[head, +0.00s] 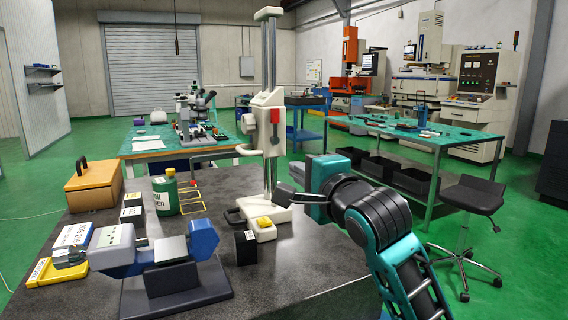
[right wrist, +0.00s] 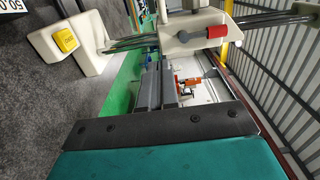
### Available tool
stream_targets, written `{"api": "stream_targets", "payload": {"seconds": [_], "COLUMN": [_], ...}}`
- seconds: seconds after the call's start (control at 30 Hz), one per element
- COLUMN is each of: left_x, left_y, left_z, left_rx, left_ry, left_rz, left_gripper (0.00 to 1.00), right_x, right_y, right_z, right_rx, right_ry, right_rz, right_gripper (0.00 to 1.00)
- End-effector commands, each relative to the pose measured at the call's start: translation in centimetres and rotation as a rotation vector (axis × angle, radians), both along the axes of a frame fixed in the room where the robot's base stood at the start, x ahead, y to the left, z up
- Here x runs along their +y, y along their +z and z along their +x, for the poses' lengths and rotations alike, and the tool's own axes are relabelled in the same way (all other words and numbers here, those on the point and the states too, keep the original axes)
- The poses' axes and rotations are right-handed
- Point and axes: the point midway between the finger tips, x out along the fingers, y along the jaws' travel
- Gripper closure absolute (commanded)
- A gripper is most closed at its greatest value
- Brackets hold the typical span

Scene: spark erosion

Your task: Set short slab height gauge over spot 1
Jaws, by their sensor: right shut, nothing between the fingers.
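A tall white height gauge (head: 268,100) with a metal column stands upright on the dark table, its red knob facing me. Its white foot has a yellow button (head: 264,222). In the right wrist view the gauge (right wrist: 190,45) lies across the top. My right gripper (head: 283,192) is shut and empty, with its fingers in front of the gauge's lower column; I cannot tell whether they touch it. Its fingers also show in the right wrist view (right wrist: 158,88). My left gripper is not in view. I cannot make out a spot marked 1 or surely pick out a short slab.
On the dark table (head: 290,270) are a black block (head: 245,248), small labelled blocks (head: 131,214), a green bottle (head: 165,193), a wooden box (head: 93,186) and a blue-grey micrometer-like instrument (head: 165,260). The table's front right is clear.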

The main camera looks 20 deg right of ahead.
Motion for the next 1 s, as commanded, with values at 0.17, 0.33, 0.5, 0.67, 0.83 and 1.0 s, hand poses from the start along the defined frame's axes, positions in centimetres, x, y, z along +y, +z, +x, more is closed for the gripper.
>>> {"api": "stream_targets", "payload": {"seconds": [0.17, 0.33, 0.5, 0.67, 0.83, 1.0], "left_x": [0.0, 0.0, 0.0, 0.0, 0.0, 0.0], "left_y": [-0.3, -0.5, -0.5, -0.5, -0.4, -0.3], "left_z": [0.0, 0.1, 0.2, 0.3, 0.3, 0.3], "left_rx": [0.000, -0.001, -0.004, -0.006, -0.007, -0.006], "left_ry": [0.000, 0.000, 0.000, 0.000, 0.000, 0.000], "left_rz": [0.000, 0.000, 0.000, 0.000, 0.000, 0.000], "left_gripper": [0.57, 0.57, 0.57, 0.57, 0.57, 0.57], "right_x": [0.0, 0.1, 0.2, 0.2, 0.2, 0.2], "right_y": [0.0, 0.0, 0.0, 0.0, 0.0, 0.0], "right_z": [3.3, 5.7, 7.0, 7.3, 7.3, 7.4], "right_rx": [0.000, -0.001, -0.001, -0.001, -0.001, 0.000], "right_ry": [-0.002, -0.003, -0.002, -0.001, -0.001, -0.001], "right_rz": [-0.003, -0.003, -0.002, -0.001, -0.001, 0.000], "right_gripper": [1.00, 1.00, 1.00, 1.00, 1.00, 1.00]}}
